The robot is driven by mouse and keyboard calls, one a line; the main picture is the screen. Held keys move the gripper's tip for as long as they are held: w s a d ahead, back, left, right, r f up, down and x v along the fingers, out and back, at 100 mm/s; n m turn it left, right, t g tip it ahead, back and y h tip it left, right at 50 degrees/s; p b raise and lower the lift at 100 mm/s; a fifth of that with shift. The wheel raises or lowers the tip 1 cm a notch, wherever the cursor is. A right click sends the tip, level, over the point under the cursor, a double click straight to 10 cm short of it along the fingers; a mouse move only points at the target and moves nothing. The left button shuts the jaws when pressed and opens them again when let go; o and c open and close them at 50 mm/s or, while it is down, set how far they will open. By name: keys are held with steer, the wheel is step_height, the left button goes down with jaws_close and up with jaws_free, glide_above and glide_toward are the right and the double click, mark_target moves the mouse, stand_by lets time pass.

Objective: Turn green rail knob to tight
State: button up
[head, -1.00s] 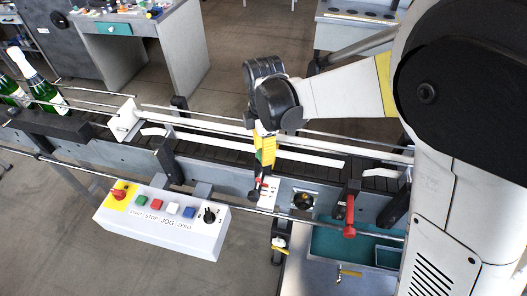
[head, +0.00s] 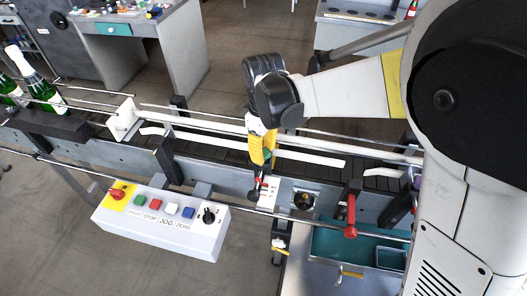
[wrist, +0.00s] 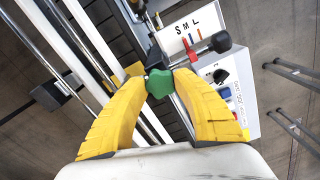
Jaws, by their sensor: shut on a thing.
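The green rail knob (wrist: 159,84) shows in the wrist view between the yellow fingertips of my gripper (wrist: 160,80). The fingers touch it from both sides, so my gripper is shut on the knob. In the head view my gripper (head: 263,158) points down at the conveyor's near rail, and its fingers hide most of the knob. A white plate marked S M L (wrist: 188,30) stands just beyond the knob. I cannot tell from these frames how tight the knob is.
A control box (head: 160,222) with coloured buttons hangs on the near side. A red-handled clamp (head: 350,215) stands to the right of my gripper. A black-tipped lever (wrist: 221,42) lies close to the fingers. Green bottles (head: 45,92) stand at the far left.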

steer(key=m, duration=0.4)
steer(key=shift+s+m, duration=0.1)
steer(key=shift+m, duration=0.2)
steer(key=m, duration=0.4)
steer(key=shift+b, duration=0.3)
steer(key=m, duration=0.5)
steer(key=shift+a, duration=0.1)
steer(key=shift+m, duration=2.2)
steer(key=o, duration=1.2)
